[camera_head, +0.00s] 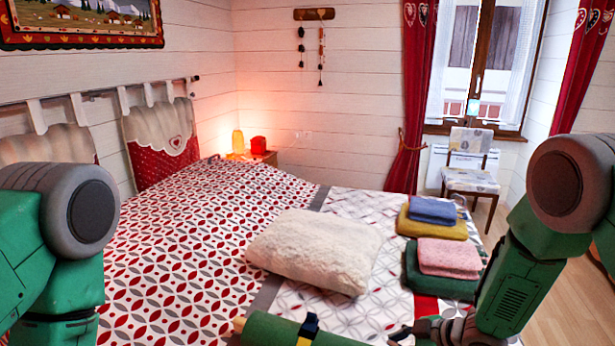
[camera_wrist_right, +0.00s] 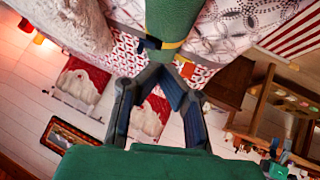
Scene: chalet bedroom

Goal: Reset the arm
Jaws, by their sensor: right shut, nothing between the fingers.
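My right gripper (camera_head: 432,328) is low in the head view, at the near right of the bed. In the right wrist view its two fingers (camera_wrist_right: 163,76) come together at the tips, shut with nothing between them. A green roll (camera_head: 272,331) with a yellow and black strap lies at the near edge of the head view, left of this gripper. It also shows in the right wrist view (camera_wrist_right: 166,20), just beyond the fingertips; whether they touch it I cannot tell. My left arm shows at the left edge; its gripper is out of view.
The bed (camera_head: 190,225) fills the middle. On it lie a white fluffy blanket (camera_head: 310,252), a blue folded cloth (camera_head: 434,210) on a yellow one (camera_head: 430,228), and a pink one (camera_head: 449,257) on a green one (camera_head: 437,285). A chair (camera_head: 470,182) stands behind right.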

